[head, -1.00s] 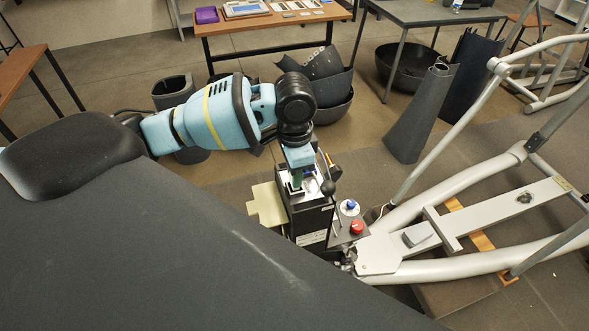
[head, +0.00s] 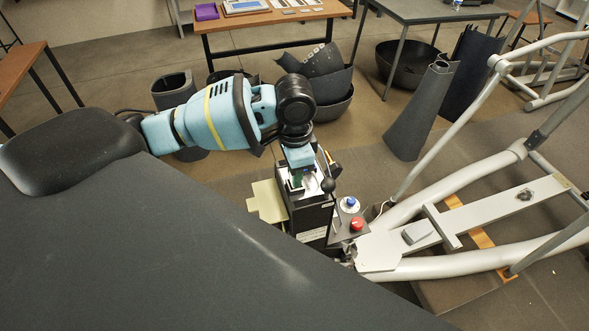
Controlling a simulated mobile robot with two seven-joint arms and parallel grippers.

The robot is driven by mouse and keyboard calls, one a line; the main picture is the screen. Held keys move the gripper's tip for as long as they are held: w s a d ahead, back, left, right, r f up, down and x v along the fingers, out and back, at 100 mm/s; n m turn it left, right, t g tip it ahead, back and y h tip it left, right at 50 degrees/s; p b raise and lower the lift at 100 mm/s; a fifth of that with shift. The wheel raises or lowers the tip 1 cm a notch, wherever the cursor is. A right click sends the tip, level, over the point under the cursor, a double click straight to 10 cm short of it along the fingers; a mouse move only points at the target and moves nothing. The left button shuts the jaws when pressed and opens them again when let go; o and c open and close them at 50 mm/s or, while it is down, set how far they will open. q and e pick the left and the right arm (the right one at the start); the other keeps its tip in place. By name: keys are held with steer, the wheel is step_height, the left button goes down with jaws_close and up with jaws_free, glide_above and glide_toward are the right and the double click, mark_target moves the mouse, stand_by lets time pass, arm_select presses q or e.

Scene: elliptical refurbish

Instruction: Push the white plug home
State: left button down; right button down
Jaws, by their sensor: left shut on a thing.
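My left gripper (head: 298,172), on the light blue arm, points down over the open top of a black upright housing (head: 312,222). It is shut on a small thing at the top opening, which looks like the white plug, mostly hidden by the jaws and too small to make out. A small green part and a whitish metal plate (head: 307,182) show right by the fingertips. I cannot tell how deep the plug sits. My right gripper is not in view.
A grey panel with a red button (head: 357,224) and a blue knob (head: 350,204) stands just right of the housing. A dark ball-ended lever (head: 328,185) rises close to the gripper. A pale flap (head: 267,202) lies to the left. A grey tubular frame (head: 430,265) extends right.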

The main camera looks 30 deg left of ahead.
arm_select(q)
steer(key=shift+f, duration=0.1)
steer(key=c, duration=1.1)
jaws_free()
step_height(320, 180, up, 8)
steer(key=shift+f, duration=0.1)
